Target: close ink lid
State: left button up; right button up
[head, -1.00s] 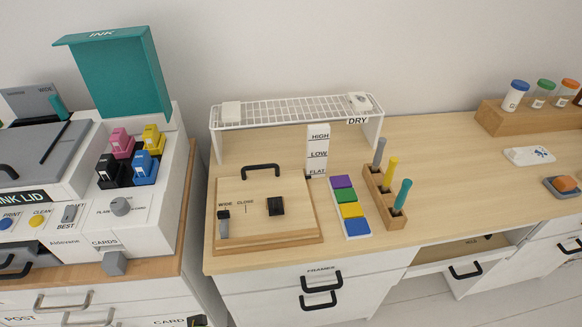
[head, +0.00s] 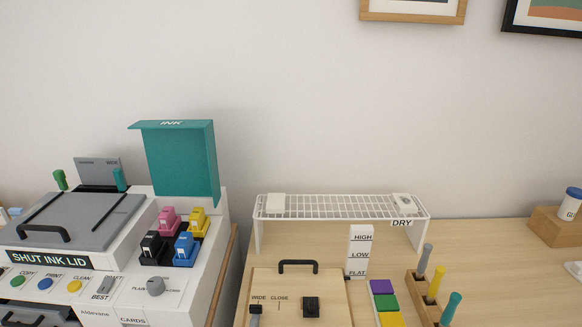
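The teal ink lid (head: 181,160), marked INK, stands upright and open at the back of the white printer (head: 208,262). In front of it the ink bay (head: 166,252) is uncovered and holds black (head: 152,246), blue (head: 186,247), pink (head: 167,220) and yellow (head: 198,220) cartridges. The printer's small display reads SHUT INK LID (head: 49,259). Neither of my grippers is in view.
A grey scanner cover (head: 80,222) with a black handle lies left of the ink bay. A white wire drying rack (head: 335,206) stands right of the printer. A wooden press board (head: 290,285) lies before it. Wall space above the lid is free.

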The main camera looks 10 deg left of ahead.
aim_at(181, 155)
jog(key=u, duration=0.7)
